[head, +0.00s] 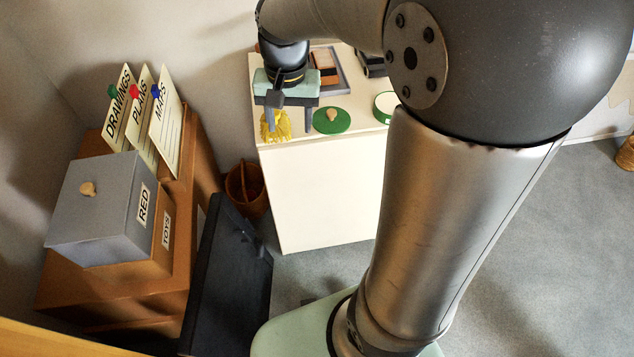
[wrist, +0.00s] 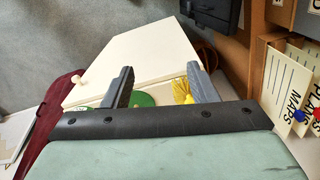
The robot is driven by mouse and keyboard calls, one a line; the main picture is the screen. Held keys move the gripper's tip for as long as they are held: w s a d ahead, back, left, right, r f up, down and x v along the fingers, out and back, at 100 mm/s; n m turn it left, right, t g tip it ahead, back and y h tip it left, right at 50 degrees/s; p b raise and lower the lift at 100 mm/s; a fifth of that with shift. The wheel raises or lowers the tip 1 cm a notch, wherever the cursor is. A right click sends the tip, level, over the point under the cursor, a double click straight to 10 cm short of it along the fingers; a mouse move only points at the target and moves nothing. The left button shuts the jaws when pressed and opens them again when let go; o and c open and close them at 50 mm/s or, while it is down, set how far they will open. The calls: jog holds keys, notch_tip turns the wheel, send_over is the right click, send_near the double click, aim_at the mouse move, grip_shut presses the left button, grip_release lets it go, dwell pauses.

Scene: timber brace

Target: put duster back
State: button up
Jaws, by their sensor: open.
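The duster (head: 275,126), a bright yellow fluffy tuft, is at the front left corner of the white cabinet's top (head: 300,139). My gripper (head: 289,128) is over that corner, pointing down, its fingers apart. In the wrist view the yellow duster (wrist: 182,90) shows beside the inner side of the right finger of my gripper (wrist: 160,72). The left finger is well away from it, so the duster is not clamped. The hand hides part of the duster, and I cannot tell whether a finger touches it.
A green knobbed lid (head: 332,121) lies just right of my gripper; a green-rimmed round container (head: 385,106) is farther right. A tray (head: 340,72) stands behind. Left are a grey RED box (head: 105,205) and upright file cards (head: 140,115). A wicker basket (head: 243,188) stands on the floor.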

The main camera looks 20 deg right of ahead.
jog(key=s+f+n, duration=0.4)
jog(key=s+n, duration=0.1)
jog(key=s, duration=1.1)
jog(key=shift+s, duration=0.2)
jog(key=shift+f, duration=0.1)
